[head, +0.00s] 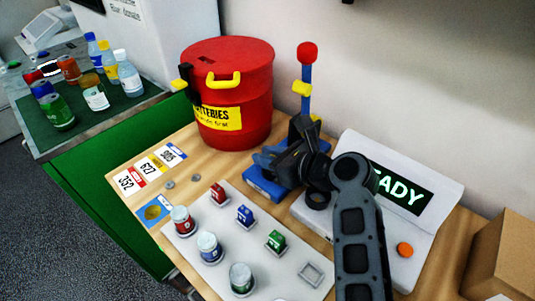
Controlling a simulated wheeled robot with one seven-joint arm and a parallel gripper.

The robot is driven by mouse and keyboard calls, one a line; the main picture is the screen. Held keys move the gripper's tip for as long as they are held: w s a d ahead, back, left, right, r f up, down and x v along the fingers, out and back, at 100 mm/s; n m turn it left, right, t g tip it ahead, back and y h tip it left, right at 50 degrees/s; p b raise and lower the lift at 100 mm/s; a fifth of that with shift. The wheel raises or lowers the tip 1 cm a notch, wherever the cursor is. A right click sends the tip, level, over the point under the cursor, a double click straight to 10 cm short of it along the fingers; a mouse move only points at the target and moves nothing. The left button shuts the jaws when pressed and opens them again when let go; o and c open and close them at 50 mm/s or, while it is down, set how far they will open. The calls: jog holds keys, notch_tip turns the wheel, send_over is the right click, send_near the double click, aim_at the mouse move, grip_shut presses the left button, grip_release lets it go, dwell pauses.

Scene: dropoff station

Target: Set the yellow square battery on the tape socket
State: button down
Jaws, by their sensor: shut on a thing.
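My gripper (268,160) is over the blue base of a stand, left of the display console. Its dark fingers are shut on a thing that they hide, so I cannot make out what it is. I cannot clearly see the yellow square battery. A small yellow patch shows just behind my gripper, but I cannot tell what it belongs to. On the white tray (205,238), red (218,192), blue (245,214) and green (276,241) square pieces stand in a row. An empty square socket (312,274) ends that row. I cannot tell whether it is the tape socket.
A red battery bin (232,95) stands behind the tray. A blue post with a red ball (307,53) rises behind my gripper. Round cans (208,247) stand at the tray's front. A console (405,190) and a cardboard box (505,255) are at the right.

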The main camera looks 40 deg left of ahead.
jog(key=shift+f, duration=0.25)
jog(key=c, duration=1.3)
grip_release()
jog(key=shift+o, duration=0.2)
jog(key=shift+p+v, duration=1.05)
jog(key=shift+v, duration=0.3)
jog(key=shift+d+r, duration=0.1)
jog(key=shift+d, duration=0.1)
jog(key=v, duration=0.7)
jog(key=shift+d+r, duration=0.15)
jog(key=shift+d, duration=0.25)
